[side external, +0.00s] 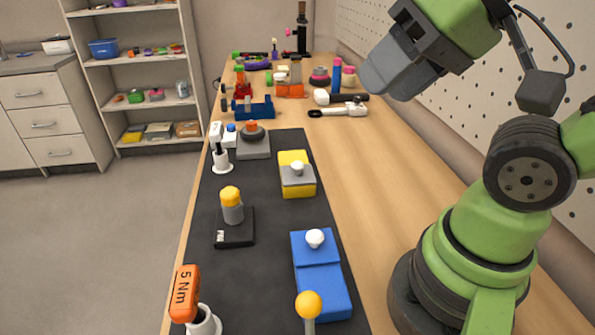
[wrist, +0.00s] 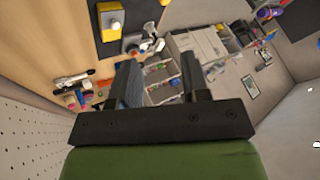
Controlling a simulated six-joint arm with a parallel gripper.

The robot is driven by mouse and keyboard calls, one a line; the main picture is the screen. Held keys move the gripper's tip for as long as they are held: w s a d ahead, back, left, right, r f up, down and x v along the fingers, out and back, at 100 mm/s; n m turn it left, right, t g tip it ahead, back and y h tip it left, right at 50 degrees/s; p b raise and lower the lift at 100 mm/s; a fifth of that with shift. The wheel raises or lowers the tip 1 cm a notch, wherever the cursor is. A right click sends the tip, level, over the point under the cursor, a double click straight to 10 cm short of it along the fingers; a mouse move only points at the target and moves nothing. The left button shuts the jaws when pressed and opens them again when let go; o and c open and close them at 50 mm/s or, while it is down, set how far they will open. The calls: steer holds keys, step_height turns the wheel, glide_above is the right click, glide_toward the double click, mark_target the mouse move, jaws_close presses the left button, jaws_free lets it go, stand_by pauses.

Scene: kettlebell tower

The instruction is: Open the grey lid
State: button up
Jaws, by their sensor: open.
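A yellow box (side external: 297,188) stands on the dark mat, right of the mat's middle. The far part of the top shows yellow. The box also shows in the wrist view (wrist: 107,8), cut by the top edge, with the grey lid (wrist: 111,20) partly visible. My gripper (side external: 376,77) is high above the table, to the right of the box and apart from it. In the wrist view my gripper (wrist: 160,78) has its two fingers spread with nothing held between them.
On the mat (side external: 265,215) are a blue box (side external: 322,282) with a white knob, a yellow-topped grey cylinder on a black base (side external: 234,228), and a grey box (side external: 253,148) with an orange knob. Orange "5 Nm" handle (side external: 185,292) stands front left. Clutter fills the table's far end.

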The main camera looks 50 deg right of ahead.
stand_by(0.4)
steer(key=shift+o, duration=1.3)
steer(key=shift+w, duration=0.15)
steer(key=m+g+h, duration=0.2)
steer(key=m+g, duration=0.5)
steer(key=m, duration=0.5)
glide_above(298, 163)
step_height(298, 163, down, 15)
step_height(298, 163, down, 10)
steer(key=shift+f, duration=0.25)
